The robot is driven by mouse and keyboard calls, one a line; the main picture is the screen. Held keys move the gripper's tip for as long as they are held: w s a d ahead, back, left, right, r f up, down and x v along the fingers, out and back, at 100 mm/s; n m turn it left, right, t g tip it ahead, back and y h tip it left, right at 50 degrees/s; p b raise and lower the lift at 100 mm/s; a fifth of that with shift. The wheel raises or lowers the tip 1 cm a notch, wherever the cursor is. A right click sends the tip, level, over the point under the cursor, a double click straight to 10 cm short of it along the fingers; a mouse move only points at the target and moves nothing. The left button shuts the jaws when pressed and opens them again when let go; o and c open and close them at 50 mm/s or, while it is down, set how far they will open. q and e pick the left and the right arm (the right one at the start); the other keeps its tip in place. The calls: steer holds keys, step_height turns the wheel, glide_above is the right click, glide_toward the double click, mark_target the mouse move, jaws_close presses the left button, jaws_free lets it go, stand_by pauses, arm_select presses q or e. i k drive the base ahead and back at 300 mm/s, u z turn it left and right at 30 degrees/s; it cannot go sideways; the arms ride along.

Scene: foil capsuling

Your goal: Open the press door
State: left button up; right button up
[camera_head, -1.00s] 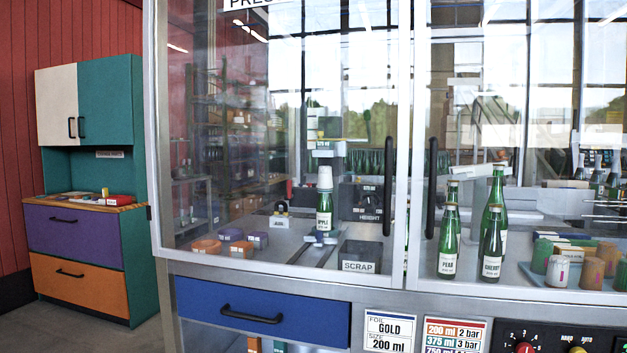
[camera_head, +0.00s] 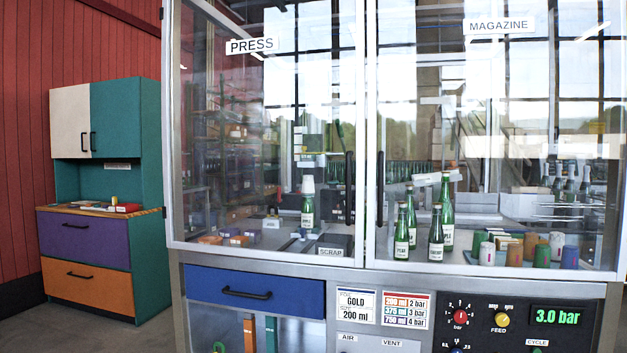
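The press door (camera_head: 265,140) is the left glass door of the machine, under a PRESS label (camera_head: 251,45). It looks shut, its frame meeting the neighbouring door's. Its black vertical handle (camera_head: 350,187) is near its right edge. Behind the glass a green bottle (camera_head: 308,208) with a white cap stands upright, beside a SCRAP bin (camera_head: 332,246). Neither of my grippers shows in the head view.
The magazine door (camera_head: 500,130) on the right has its own black handle (camera_head: 380,188); green bottles and coloured cups stand behind it. Below are a blue drawer (camera_head: 254,291) and a control panel (camera_head: 515,322) reading 3.0 bar. A cabinet (camera_head: 100,200) stands left.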

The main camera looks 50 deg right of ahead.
mark_target(272, 43)
steer(key=z, duration=0.15)
steer(key=i, duration=1.25)
steer(key=z, duration=0.65)
